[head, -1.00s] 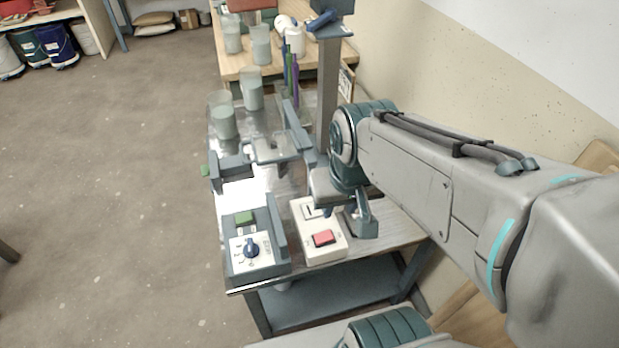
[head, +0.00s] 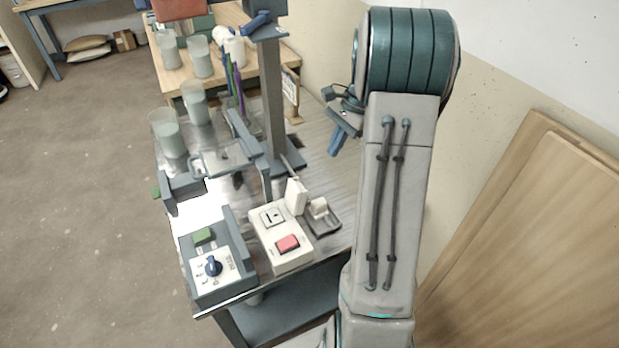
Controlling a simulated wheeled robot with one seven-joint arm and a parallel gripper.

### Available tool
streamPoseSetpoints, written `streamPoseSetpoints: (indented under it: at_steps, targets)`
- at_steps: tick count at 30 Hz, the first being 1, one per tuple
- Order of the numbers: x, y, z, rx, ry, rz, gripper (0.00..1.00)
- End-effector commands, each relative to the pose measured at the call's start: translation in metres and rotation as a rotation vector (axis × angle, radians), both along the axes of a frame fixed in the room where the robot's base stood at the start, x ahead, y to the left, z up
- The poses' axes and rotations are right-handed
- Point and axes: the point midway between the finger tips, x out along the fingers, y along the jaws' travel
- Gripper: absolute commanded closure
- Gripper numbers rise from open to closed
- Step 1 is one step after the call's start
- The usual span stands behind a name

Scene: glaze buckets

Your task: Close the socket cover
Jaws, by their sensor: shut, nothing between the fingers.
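The white socket box (head: 280,238) sits near the front edge of the bench, with a red rocker switch (head: 288,243) and a socket face (head: 272,217). Its white socket cover (head: 296,196) stands upright at the right back side of the socket, open, leaving the socket face uncovered. My gripper (head: 337,147) is up and to the right of the box, beside the wall, clear of the cover. Its blue fingers are shut with nothing held, partly overlapped by my arm.
A grey post (head: 271,100) and glass beakers (head: 168,134) stand behind. Wooden boards lean at the right.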

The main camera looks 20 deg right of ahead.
Motion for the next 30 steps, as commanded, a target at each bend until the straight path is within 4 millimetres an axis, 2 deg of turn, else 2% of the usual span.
streamPoseSetpoints:
  at_steps: [1,4,10,14,23,30]
  targets:
    - [0.003,-0.009,-0.007,0.014,0.015,-0.036,1.00]
    - [0.007,-0.019,-0.014,0.035,0.033,-0.082,1.00]
    - [0.008,-0.016,-0.027,0.043,0.042,-0.098,1.00]
    - [0.007,-0.006,-0.047,0.044,0.043,-0.097,1.00]
    - [0.005,0.023,-0.104,0.043,0.043,-0.095,1.00]
    - [0.005,0.054,-0.098,0.041,0.038,-0.095,1.00]
